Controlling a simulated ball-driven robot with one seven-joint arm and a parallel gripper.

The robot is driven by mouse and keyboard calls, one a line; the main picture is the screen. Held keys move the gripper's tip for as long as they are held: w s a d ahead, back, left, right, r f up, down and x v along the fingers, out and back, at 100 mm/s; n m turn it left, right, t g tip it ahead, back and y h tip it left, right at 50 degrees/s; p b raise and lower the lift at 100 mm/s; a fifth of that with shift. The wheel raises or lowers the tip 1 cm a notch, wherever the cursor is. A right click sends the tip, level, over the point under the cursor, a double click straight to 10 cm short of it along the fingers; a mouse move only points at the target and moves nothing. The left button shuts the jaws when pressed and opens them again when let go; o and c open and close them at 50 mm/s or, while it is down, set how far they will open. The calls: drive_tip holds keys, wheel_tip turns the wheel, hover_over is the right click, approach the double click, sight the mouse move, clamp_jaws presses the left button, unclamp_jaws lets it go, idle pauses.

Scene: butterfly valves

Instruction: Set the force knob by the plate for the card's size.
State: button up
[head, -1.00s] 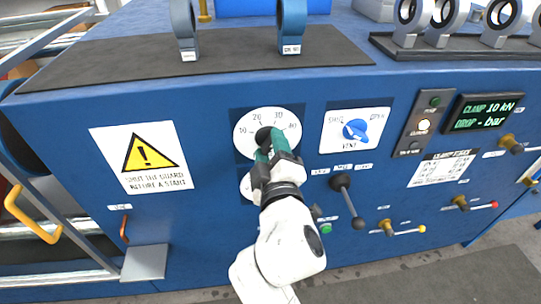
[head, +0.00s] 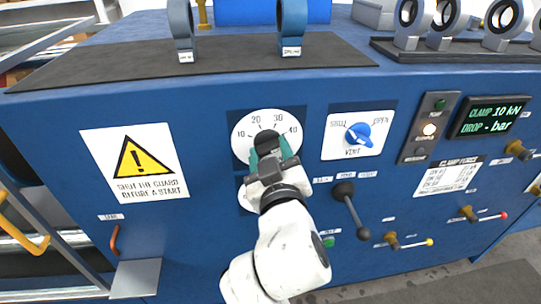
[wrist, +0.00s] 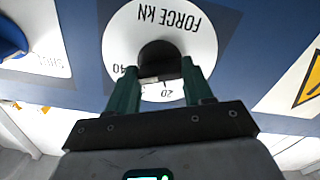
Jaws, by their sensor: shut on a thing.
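The force knob (head: 266,141) is black, on a white dial (head: 246,124) marked 10 to 40 on the blue front panel. My gripper (head: 272,150) has its green fingers shut on it from below. In the wrist view the knob (wrist: 158,58) sits between the fingertips (wrist: 160,72), with a pale mark at its edge; its exact setting is unclear. The clamp force plate (head: 448,176) is at right, its rows too small to read. The display (head: 492,116) reads CLAMP 10 kN, DROP - bar. Small cards (head: 291,51) stand under the valves, their print unreadable.
Right of the dial is the blue vent knob (head: 358,133), with a black-ball lever (head: 344,190) below. A guard warning sign (head: 135,163) is at left. Valve bodies (head: 292,22) stand on the dark mat above. A light column (head: 427,128) stands beside the display.

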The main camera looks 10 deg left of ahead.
drive_tip(key=shift+f, duration=0.2)
drive_tip(key=o, duration=1)
drive_tip(key=shift+r, duration=0.1)
drive_tip(key=shift+o, duration=0.2)
drive_tip(key=v, duration=1)
drive_tip(key=shift+s, duration=0.4)
drive_tip(key=shift+d, duration=0.1)
drive_tip(key=s+d+f+m+g+h, duration=0.3)
drive_tip(key=s+d+f+g, duration=0.15)
drive_tip(key=d+f, duration=0.75)
drive_tip(key=s+d+f+m+g+h, duration=0.3)
drive_tip(key=d+f+g, duration=0.2)
drive_tip(key=d+f, duration=0.65)
drive_tip(key=s+d+f+m+g, duration=0.1)
drive_tip(key=s+d+f+g, duration=0.25)
drive_tip(key=s, duration=0.45)
drive_tip(key=s+d+f+m+g, duration=0.1)
drive_tip(key=s+d+f+g, duration=0.2)
drive_tip(key=s+f, duration=0.35)
wheel_tip(320, 180, up, 14)
drive_tip(key=s+p, duration=0.2)
drive_tip(key=p, duration=1.1)
drive_tip(key=shift+y, duration=0.4)
